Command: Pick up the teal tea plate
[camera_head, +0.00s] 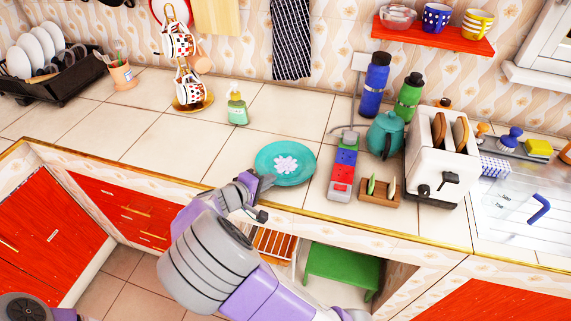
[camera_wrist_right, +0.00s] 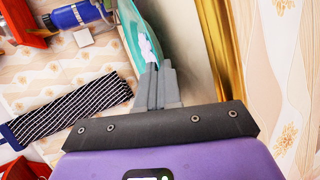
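The teal tea plate (camera_head: 300,172) has a white flower pattern in its middle. It is at the front edge of the tiled counter in the head view; I cannot tell whether it touches the counter. My right gripper (camera_head: 266,184) is at the plate's lower left rim. In the right wrist view the fingers (camera_wrist_right: 160,82) are close together with the rim of the plate (camera_wrist_right: 134,32) running in between them. They look shut on the rim, and the fingertips partly cover the plate. My left gripper is out of view; only a part of my left arm shows at the lower left.
Right of the plate are a coloured block holder (camera_head: 343,170), a small wooden tray (camera_head: 380,192), a teal teapot (camera_head: 386,135) and a white toaster (camera_head: 436,160). A green soap bottle (camera_head: 237,106) stands behind. The counter left of the plate is clear.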

